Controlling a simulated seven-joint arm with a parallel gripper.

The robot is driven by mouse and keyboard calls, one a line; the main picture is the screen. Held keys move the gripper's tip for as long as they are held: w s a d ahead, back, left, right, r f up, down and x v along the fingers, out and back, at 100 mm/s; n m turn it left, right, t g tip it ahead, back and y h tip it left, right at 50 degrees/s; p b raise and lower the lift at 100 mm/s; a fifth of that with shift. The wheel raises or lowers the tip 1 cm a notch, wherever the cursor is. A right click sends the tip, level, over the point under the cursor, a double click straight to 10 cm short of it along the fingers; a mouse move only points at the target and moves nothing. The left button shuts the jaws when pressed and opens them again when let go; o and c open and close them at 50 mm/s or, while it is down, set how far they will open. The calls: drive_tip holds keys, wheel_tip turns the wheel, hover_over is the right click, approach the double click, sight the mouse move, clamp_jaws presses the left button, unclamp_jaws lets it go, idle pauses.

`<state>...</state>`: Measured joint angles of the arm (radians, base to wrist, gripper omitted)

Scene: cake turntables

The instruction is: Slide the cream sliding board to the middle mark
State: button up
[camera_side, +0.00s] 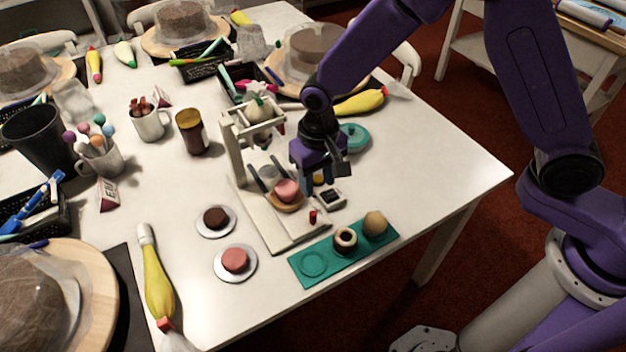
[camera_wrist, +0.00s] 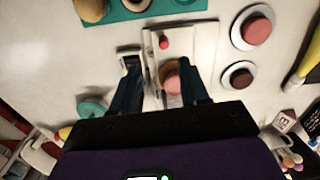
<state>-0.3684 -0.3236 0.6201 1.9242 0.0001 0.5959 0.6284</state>
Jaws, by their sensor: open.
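The cream board (camera_side: 285,232) lies flat at the foot of a cream stand (camera_side: 232,150), with a small red peg (camera_side: 312,216) near its front end. It also shows in the wrist view (camera_wrist: 177,42). A pink cake on a round wooden disc (camera_side: 286,203) sits over the board under the stand. My gripper (camera_side: 316,186) is above the board's right side, pointing down. I cannot make out the middle mark.
A small black-faced device (camera_side: 330,198) lies right of the board. A teal tray (camera_side: 345,262) with two round cakes is in front. Two saucers (camera_side: 235,276) with cakes are at left. A teal lidded dish (camera_side: 354,137) stands behind my gripper. The table's front right is bare.

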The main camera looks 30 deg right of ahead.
sight(312, 213)
drive_tip(key=shift+m, duration=0.4)
drive_tip(key=shift+w+a+f, duration=0.1)
drive_tip(key=shift+w+f, duration=0.05)
drive_tip(key=shift+f, duration=1.65)
drive_tip(key=shift+w+a+f, duration=0.1)
drive_tip(key=shift+f, duration=1.75)
drive_tip(key=shift+w+a+f, duration=0.1)
drive_tip(key=shift+w+f, duration=0.05)
drive_tip(key=shift+f, duration=1.65)
clamp_jaws()
drive_tip(key=shift+w+a+r, duration=0.1)
drive_tip(key=shift+w, duration=2.95)
drive_tip(key=shift+w+a+r, duration=0.1)
drive_tip(key=shift+w, duration=2.9)
drive_tip(key=shift+c, duration=1.2)
unclamp_jaws()
drive_tip(key=shift+w, duration=0.1)
drive_tip(key=shift+o, duration=1.2)
drive_tip(key=shift+d+f, duration=0.1)
drive_tip(key=shift+d, duration=0.05)
